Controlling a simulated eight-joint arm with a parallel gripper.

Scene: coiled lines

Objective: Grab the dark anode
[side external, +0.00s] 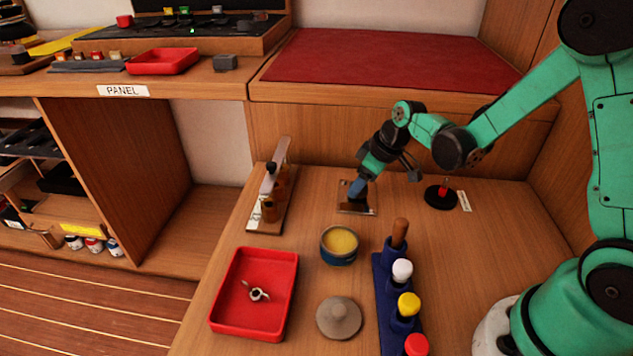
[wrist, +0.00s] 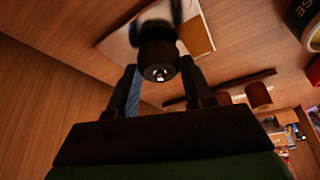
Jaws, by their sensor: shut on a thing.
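My gripper (side external: 357,188) points down over a small pale plate (side external: 368,211) on the wooden bench. In the wrist view my gripper (wrist: 160,82) has its two fingers on either side of a dark, short cylinder (wrist: 158,50) with a shiny metal end; I take this as the dark anode. The jaws are shut on it. The pale plate also shows behind it in the wrist view (wrist: 197,35). In the side view the fingers hide the cylinder, and I cannot tell whether it still touches the plate.
A wooden stand with brown cylinders (side external: 269,209) is to the left. A tin of yellow stuff (side external: 340,241), a red tray (side external: 227,320) holding a metal winged part (side external: 256,293), a grey lid (side external: 339,318) and a blue rack (side external: 384,290) are in front. A black round base (side external: 433,199) is right.

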